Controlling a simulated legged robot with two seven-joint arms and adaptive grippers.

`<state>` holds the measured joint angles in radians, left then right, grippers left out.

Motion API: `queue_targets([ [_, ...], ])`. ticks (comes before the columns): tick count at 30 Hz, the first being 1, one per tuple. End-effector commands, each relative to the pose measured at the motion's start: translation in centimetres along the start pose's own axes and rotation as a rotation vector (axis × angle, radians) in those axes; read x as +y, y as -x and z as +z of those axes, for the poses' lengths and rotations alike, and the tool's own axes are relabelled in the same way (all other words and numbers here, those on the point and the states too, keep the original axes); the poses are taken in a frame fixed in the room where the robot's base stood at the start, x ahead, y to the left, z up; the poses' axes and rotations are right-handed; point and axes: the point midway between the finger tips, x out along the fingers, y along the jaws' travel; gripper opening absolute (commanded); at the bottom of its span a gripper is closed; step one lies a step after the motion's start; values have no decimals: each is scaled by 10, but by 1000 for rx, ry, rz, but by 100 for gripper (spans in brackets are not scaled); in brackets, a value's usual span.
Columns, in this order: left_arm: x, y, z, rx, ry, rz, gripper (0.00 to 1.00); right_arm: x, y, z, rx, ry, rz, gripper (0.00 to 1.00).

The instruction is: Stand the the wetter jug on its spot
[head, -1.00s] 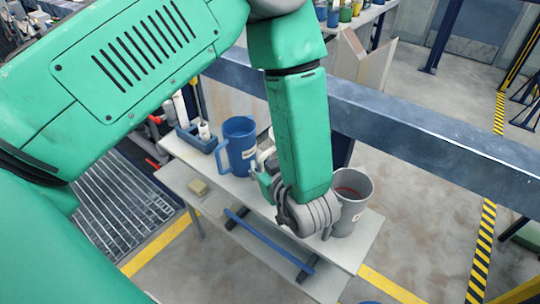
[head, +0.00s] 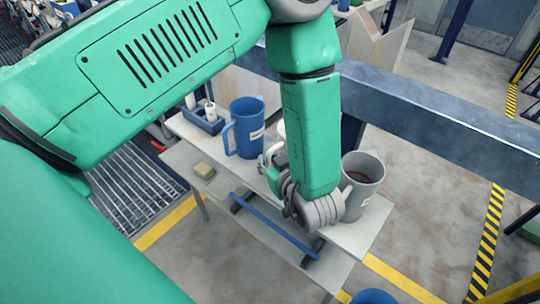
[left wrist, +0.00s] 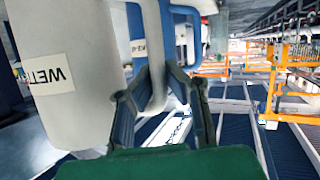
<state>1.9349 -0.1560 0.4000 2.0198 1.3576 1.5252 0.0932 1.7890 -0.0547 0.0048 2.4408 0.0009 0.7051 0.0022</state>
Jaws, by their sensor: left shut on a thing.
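The wetter jug is white, with an upside-down label starting "WET" in the left wrist view (left wrist: 65,75), where it fills the left side. In the head view my left arm hides most of it; a pale strip of the jug (head: 282,129) shows between the blue jug and my forearm. My left gripper (head: 273,178) is shut on its handle, which runs between the fingers in the left wrist view (left wrist: 160,100). I cannot tell whether its base touches the bench. Its spot cannot be made out. My right gripper is not in view.
A blue jug (head: 246,128) stands left of my gripper on the pale bench (head: 345,235). A grey jug (head: 365,180) stands close on the right. A blue caddy (head: 204,118) and a tan block (head: 204,170) are farther left. A blue rail (head: 430,105) runs behind.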

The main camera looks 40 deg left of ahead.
Motion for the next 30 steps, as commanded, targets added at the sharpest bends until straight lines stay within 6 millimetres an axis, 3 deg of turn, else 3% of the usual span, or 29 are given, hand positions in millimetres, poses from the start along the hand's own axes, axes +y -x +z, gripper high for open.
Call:
queue_targets([
  [27, -1, -4, 13, 1, 0, 1, 0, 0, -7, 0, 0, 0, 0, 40],
  [29, -1, -4, 12, 1, 0, 1, 23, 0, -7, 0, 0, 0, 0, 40],
  [30, -1, -4, 12, 1, 0, 1, 30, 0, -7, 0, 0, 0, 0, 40],
])
